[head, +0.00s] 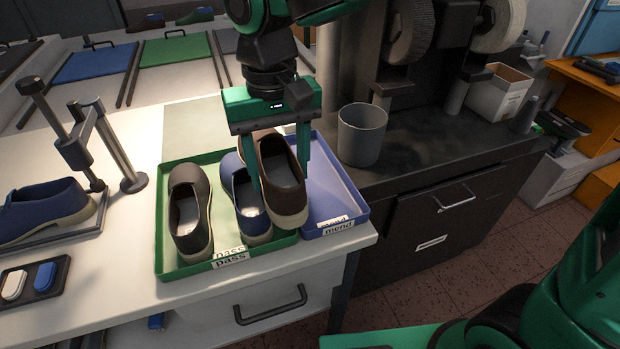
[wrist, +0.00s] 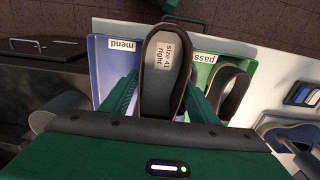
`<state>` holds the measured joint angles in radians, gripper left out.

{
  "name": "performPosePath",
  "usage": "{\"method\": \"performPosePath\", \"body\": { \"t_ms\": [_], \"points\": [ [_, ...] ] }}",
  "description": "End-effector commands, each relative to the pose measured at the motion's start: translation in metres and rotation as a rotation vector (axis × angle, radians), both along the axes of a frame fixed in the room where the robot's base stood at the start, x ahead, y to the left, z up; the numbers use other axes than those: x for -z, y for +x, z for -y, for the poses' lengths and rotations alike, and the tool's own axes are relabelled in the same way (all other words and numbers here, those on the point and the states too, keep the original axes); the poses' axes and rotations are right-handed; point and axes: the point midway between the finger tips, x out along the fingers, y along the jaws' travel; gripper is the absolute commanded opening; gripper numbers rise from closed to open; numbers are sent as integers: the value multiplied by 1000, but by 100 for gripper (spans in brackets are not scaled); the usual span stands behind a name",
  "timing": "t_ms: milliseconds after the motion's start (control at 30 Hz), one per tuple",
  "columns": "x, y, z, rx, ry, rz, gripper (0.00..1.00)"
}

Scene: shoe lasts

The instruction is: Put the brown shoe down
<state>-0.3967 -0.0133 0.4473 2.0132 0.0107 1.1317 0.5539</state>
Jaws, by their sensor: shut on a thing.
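The brown shoe (head: 281,178) is held upright between the two fingers of my gripper (head: 279,165). In the head view it overlaps the right side of the green pass tray (head: 165,265) and the left part of the blue mend tray (head: 340,190). In the wrist view the shoe (wrist: 164,72) covers the border between the mend tray (wrist: 108,72) and the pass tray (wrist: 207,72); its insole reads "size 41 right". It appears raised above the trays. A dark grey-brown shoe (head: 190,212) and a blue shoe (head: 249,205) stand in the pass tray.
A grey cup (head: 362,135) stands on the dark bench right of the mend tray. A metal stand (head: 110,150) and another blue shoe (head: 42,212) are at the left. The visible part of the mend tray is bare.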

Motion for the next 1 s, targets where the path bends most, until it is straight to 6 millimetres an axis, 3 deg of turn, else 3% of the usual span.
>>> {"method": "performPosePath", "body": {
  "t_ms": [267, 700, 1000],
  "points": [
    [5, 8, 9, 9, 0, -1, 20],
    [54, 66, 66, 11, -1, -2, 20],
    [71, 85, 85, 6, 0, 0, 20]
  ]
}}
